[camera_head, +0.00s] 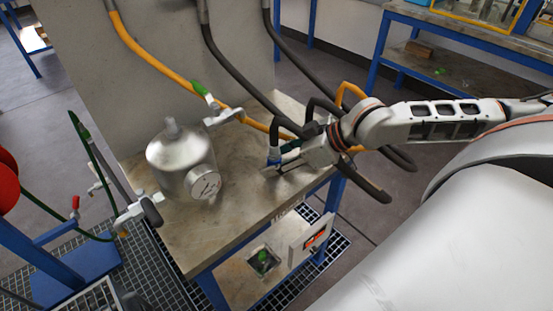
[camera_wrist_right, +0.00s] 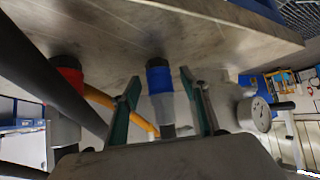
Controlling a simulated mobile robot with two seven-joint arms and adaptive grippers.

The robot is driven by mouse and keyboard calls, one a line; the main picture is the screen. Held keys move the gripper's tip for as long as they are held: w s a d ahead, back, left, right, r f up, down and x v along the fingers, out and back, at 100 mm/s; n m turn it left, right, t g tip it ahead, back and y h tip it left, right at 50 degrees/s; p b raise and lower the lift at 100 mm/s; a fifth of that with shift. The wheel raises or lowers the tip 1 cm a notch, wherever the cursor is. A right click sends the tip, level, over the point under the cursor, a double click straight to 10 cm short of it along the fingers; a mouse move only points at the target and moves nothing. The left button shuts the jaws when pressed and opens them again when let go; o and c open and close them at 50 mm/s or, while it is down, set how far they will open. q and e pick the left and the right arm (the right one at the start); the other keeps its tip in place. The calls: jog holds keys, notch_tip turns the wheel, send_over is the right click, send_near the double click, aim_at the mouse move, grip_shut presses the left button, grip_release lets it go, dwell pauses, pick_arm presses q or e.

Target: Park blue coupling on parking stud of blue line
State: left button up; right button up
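The blue coupling (camera_head: 274,157) is at the end of a dark hose above the bench, right of the silver vessel (camera_head: 182,160). My right gripper (camera_head: 280,164) is at it. In the right wrist view the coupling (camera_wrist_right: 160,80) has a blue collar and a silver body, with a black end towards the grey surface. The teal-padded fingers of my right gripper (camera_wrist_right: 162,97) stand apart on either side of it, with gaps visible on both sides. I cannot make out the parking stud clearly. My left gripper is not in view.
A red coupling (camera_wrist_right: 68,72) is left of the blue one in the wrist view. Dark hoses and an orange hose (camera_head: 165,62) hang around my right gripper. The vessel has a gauge (camera_head: 206,186). The front of the bench top (camera_head: 225,228) is clear.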

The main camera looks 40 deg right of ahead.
jog(key=shift+s+d+r, duration=0.5)
jog(key=shift+d+r, duration=0.05)
jog(key=shift+d, duration=0.1)
jog(key=shift+s+r, duration=0.4)
jog(key=shift+s, duration=0.15)
jog(key=shift+s+d+r, duration=0.3)
jog(key=shift+r, duration=0.3)
jog(key=v, duration=0.7)
jog(key=shift+s, duration=0.25)
jog(key=shift+d, duration=0.1)
